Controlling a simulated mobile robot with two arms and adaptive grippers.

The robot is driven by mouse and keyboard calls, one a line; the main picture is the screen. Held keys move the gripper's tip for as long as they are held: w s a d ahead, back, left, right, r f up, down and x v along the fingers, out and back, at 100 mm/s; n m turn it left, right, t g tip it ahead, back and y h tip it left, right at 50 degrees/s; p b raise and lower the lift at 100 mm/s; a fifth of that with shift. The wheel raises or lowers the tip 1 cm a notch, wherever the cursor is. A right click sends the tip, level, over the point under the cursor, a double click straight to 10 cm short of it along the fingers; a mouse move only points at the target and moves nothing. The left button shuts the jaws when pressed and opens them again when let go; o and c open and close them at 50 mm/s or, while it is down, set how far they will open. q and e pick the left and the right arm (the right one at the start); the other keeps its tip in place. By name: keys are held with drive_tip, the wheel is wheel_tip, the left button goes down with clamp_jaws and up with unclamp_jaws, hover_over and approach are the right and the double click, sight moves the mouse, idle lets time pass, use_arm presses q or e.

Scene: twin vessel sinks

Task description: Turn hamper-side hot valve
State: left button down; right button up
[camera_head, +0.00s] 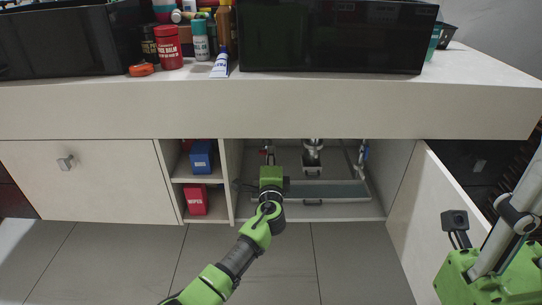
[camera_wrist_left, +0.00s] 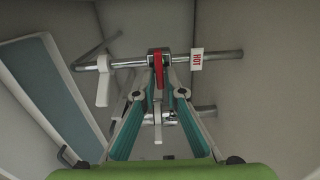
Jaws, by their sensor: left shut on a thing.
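The hot valve has a red handle (camera_wrist_left: 158,74) on a metal pipe, beside a white tag marked HOT (camera_wrist_left: 196,59). In the head view a small red spot on the pipe (camera_head: 264,152) shows inside the open cabinet, just beyond my left gripper (camera_head: 268,160). In the left wrist view the fingers of my left gripper (camera_wrist_left: 158,85) close in from both sides on the red handle. The handle runs lengthwise between the fingertips. The fingertips are partly hidden in the head view.
A blue-marked valve (camera_head: 364,153) and a drain fitting (camera_head: 312,150) are deeper in the cabinet. An open door (camera_head: 437,215) stands at the right. Shelves with a blue box (camera_head: 201,157) and a red box (camera_head: 196,200) are left. The countertop (camera_head: 250,108) overhangs above.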

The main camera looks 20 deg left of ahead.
use_arm(q)
drive_tip(key=shift+f, duration=0.1)
drive_tip(key=c, duration=2.1)
unclamp_jaws()
drive_tip(key=shift+s+d, duration=0.1)
drive_tip(key=shift+s, duration=0.05)
drive_tip(key=v, duration=1.1)
drive_tip(key=shift+s, duration=0.35)
drive_tip(key=shift+d, duration=0.15)
